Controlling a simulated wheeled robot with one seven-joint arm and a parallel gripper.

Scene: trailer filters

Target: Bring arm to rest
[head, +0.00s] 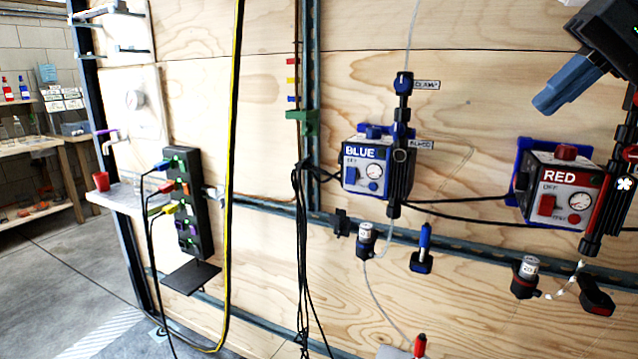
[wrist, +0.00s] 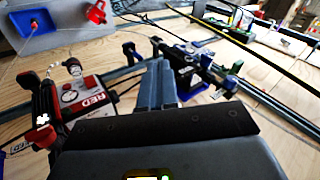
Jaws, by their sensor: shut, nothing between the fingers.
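My gripper (head: 566,84) is at the upper right in the head view, in front of the plywood wall and above the red unit. Its blue fingers are together with nothing between them. In the wrist view my gripper (wrist: 157,84) points out over the wall, between the red unit and the blue unit, and touches neither as far as I can see. The rest of my arm is mostly out of the head view.
A box marked RED (head: 560,190) and a box marked BLUE (head: 368,172) are mounted on the wall (head: 480,80) with dark cylinders beside them. A power strip (head: 187,205) with coloured plugs hangs at left. Cables hang down the middle. Floor is clear at lower left.

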